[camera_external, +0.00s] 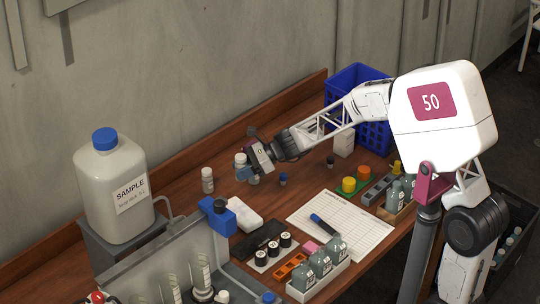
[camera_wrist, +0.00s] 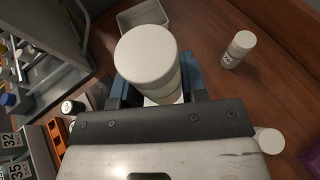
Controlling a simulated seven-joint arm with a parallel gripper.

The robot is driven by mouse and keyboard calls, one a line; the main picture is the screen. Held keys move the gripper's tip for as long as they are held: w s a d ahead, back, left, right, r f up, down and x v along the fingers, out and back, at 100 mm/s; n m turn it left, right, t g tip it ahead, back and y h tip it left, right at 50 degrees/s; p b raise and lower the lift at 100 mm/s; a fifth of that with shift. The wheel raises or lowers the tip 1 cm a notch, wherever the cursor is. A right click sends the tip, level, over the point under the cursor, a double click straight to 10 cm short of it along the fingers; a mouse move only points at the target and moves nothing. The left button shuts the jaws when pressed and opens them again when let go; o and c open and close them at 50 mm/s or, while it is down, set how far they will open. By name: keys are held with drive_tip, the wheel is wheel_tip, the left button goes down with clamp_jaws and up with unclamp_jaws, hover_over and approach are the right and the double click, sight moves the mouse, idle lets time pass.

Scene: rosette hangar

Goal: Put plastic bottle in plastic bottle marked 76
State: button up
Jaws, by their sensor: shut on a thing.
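My gripper (camera_wrist: 160,88) has its blue-padded fingers on both sides of a white-capped plastic bottle (camera_wrist: 150,56), which fills the middle of the wrist view. In the outside view my gripper (camera_external: 258,158) is low over the back of the table, and the held bottle (camera_external: 241,160) shows partly behind it. I cannot tell whether its bottom touches the table. Another small white-capped plastic bottle (camera_external: 207,180) stands upright to the left, apart from my gripper; it also shows in the wrist view (camera_wrist: 237,52).
A white tray (camera_wrist: 124,22) lies close to the held bottle. A large SAMPLE jug (camera_external: 108,190) stands left. A rack of bottles (camera_external: 318,282), a paper sheet (camera_external: 345,240) and a blue crate (camera_external: 345,82) surround the work area. Bare wood lies around the standing bottle.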

hover_over(207, 170)
drive_tip(key=shift+f, duration=0.75)
idle(0.3)
drive_tip(key=shift+f, duration=0.1)
drive_tip(key=shift+f, duration=1.65)
drive_tip(key=shift+f, duration=0.15)
drive_tip(key=o, duration=0.9)
